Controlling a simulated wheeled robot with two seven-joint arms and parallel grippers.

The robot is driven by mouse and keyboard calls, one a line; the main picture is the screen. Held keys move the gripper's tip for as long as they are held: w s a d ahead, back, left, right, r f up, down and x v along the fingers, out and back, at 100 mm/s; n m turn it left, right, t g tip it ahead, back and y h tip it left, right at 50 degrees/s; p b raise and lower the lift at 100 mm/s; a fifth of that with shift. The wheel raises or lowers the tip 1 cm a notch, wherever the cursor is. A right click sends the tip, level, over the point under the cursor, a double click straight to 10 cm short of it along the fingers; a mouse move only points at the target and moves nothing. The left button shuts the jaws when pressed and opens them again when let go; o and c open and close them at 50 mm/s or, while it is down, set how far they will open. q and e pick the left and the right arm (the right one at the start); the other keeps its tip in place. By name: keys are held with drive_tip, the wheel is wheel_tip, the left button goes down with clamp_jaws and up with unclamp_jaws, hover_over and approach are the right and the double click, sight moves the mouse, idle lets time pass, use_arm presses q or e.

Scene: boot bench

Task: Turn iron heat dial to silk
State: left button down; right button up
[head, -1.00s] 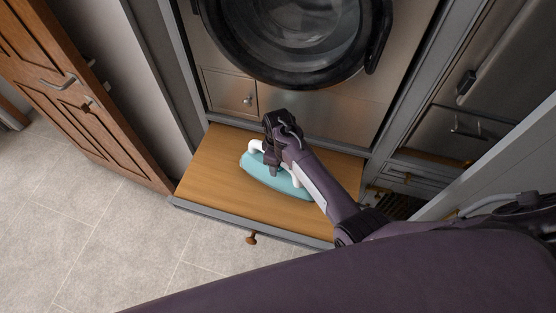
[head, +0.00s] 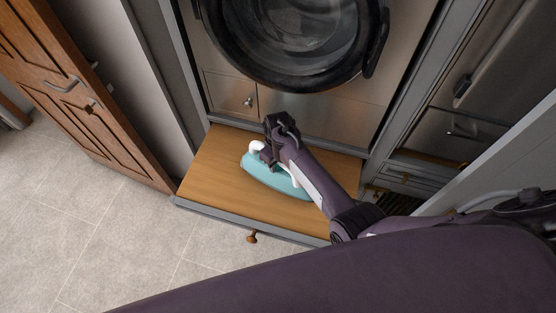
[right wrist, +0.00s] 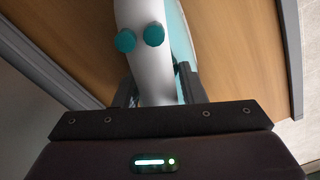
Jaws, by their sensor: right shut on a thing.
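The iron (head: 262,176), with a teal body and white handle, lies on the pulled-out wooden board (head: 205,180) below the washer. My right gripper (head: 268,158) is at the iron's left end, shut on its white part. In the right wrist view, the white part of the iron (right wrist: 150,75) lies between my two fingers. Two round teal knobs (right wrist: 125,41) (right wrist: 154,34) stand on it, just beyond the fingertips. I cannot tell which is the heat dial or read any setting. My left gripper is not in view.
A front-loading washer (head: 300,45) stands behind the board. A brown wooden door (head: 75,90) is at the left, and a grey cabinet frame (head: 425,75) at the right. The board's left part and the tiled floor (head: 120,250) are clear.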

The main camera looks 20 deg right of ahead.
drive_tip(key=o, duration=1)
drive_tip(key=shift+r, duration=0.1)
drive_tip(key=shift+r+b, duration=0.45)
drive_tip(key=shift+r, duration=3.35)
